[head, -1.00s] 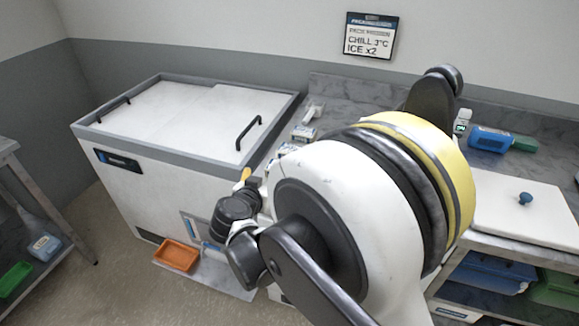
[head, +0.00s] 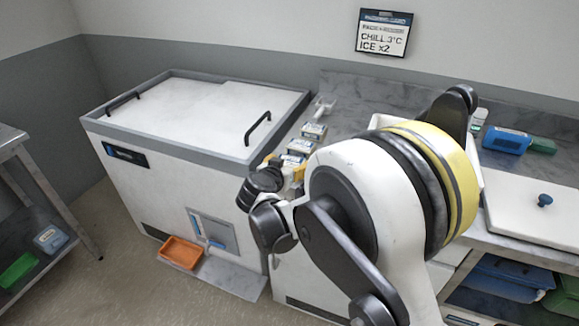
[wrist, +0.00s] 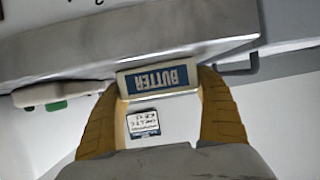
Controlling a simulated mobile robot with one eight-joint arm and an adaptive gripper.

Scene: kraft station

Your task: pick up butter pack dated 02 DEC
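A white butter pack with a blue BUTTER label (wrist: 160,80) sits between my gripper's two yellow fingers (wrist: 160,92) in the wrist view. The fingers lie against both its sides and look shut on it. Its lettering is upside down there. My arm hides part of this area.
A white chest (head: 200,105) with black handles stands left of the row. An orange tray (head: 181,252) is low in front of it. A blue container (head: 505,141) and a white lid with a blue knob (head: 530,215) are at right.

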